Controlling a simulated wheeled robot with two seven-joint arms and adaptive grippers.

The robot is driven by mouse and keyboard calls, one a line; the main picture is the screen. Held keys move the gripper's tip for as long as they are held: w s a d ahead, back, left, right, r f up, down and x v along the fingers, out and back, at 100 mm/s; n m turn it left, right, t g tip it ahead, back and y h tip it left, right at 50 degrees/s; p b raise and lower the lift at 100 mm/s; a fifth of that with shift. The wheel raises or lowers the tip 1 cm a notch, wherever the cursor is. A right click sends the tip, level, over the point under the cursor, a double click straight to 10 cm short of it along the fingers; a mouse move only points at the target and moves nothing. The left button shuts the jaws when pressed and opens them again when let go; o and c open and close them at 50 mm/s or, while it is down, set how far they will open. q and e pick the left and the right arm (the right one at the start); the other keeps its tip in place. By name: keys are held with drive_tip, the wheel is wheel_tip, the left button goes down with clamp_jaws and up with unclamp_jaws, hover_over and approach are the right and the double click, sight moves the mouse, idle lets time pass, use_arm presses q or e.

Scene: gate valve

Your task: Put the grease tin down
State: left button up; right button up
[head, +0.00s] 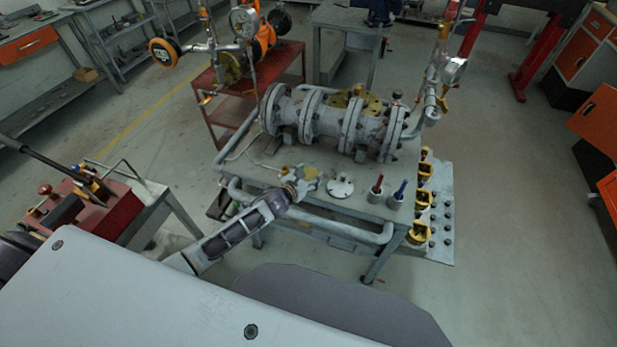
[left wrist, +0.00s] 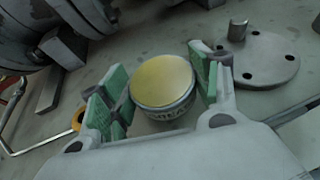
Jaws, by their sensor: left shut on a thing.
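The grease tin (left wrist: 163,85) is a short round tin with a yellow lid and lettering on its side. In the left wrist view it sits between the green pads of my left gripper (left wrist: 160,92), which is shut on it. In the head view my left gripper (head: 303,179) is over the front part of the grey valve bench (head: 262,157), left of a round flange plate (head: 340,187). The tin looks upright and low over the bench top; I cannot tell whether it touches. My right gripper is not in view.
The flanged valve body (head: 335,122) lies along the back of the bench. Red and blue tools in holders (head: 376,190) stand right of the flange plate. Yellow fittings (head: 421,200) line the right edge. A bent metal rod (left wrist: 30,140) lies left of the tin.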

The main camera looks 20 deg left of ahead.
use_arm(q)
drive_tip(key=shift+f, duration=0.3)
drive_tip(key=shift+f, duration=0.1)
drive_tip(key=o, duration=1.1)
drive_tip(key=shift+o, duration=0.2)
drive_tip(key=v, duration=1.2)
idle(0.4)
